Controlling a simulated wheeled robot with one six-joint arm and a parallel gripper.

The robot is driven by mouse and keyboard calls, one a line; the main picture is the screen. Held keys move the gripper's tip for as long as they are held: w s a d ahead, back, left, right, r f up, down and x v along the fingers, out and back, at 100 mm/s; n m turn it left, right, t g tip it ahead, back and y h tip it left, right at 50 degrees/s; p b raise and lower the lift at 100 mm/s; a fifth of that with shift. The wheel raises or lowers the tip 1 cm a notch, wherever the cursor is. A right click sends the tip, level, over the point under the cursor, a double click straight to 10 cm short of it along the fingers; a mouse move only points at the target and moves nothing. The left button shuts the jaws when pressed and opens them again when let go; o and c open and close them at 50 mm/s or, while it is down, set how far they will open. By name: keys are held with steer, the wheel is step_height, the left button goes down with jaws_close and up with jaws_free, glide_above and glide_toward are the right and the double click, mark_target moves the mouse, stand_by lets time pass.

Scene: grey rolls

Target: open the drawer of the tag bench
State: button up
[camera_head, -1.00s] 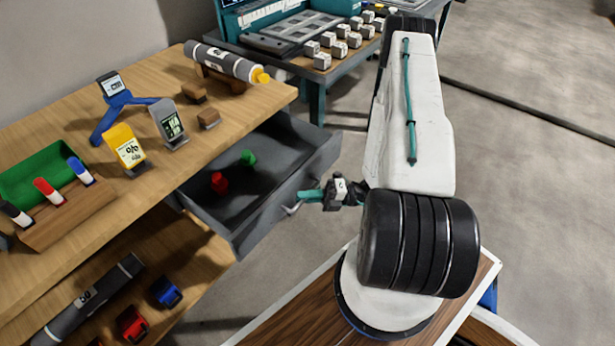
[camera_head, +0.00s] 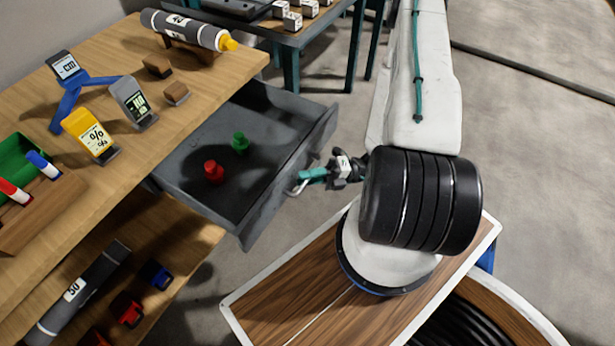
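The tag bench (camera_head: 110,190) is a wooden bench at the left with a grey drawer (camera_head: 195,160) that stands well out from under its top. A red piece (camera_head: 213,171) and a green piece (camera_head: 240,142) stand inside the drawer. A pale bar handle (camera_head: 294,190) is on the drawer's front. My gripper (camera_head: 304,178) has teal fingers at this handle. The fingers look closed on it, though the exact contact is small and partly hidden. My white and black arm reaches in from the right.
On the bench top are a grey roll (camera_head: 190,28) with a yellow tip, a yellow tag holder (camera_head: 90,137), a grey one (camera_head: 132,102), a blue stand (camera_head: 75,95) and a marker rack (camera_head: 40,210). A lower shelf (camera_head: 180,255) holds another roll and clips.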

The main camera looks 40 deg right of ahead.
steer(key=v, duration=0.7)
steer(key=shift+d, duration=0.35)
steer(key=shift+s, duration=0.15)
stand_by(0.4)
